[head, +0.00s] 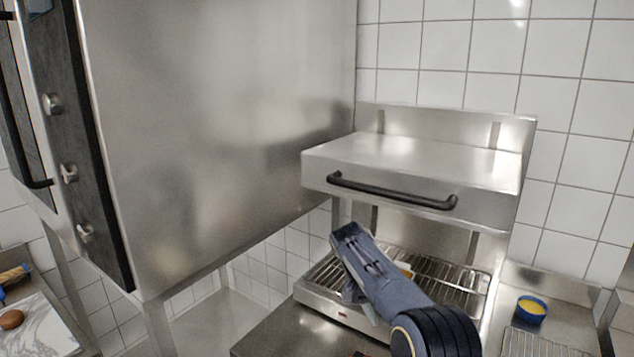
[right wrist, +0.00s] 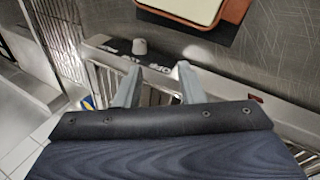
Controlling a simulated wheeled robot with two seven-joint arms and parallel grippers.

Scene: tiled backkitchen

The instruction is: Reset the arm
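My right arm (head: 400,300) reaches in from the bottom right in the head view, over the lower rack of a steel grill (head: 450,275). My right gripper (right wrist: 158,76) shows two grey fingers spread apart in the right wrist view, with nothing between them. Past its fingers are a steel front edge with a grey knob (right wrist: 140,46) and rack bars. In the head view the arm hides part of the rack, and the fingers are hard to make out. My left arm and gripper are not in view.
The grill's hood (head: 410,165) with a black handle (head: 390,190) hangs above the arm. A large steel cabinet (head: 220,130) stands left. A blue bowl with yellow contents (head: 531,309) is at right. A cream, brown-edged item (right wrist: 190,8) lies beyond the fingers.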

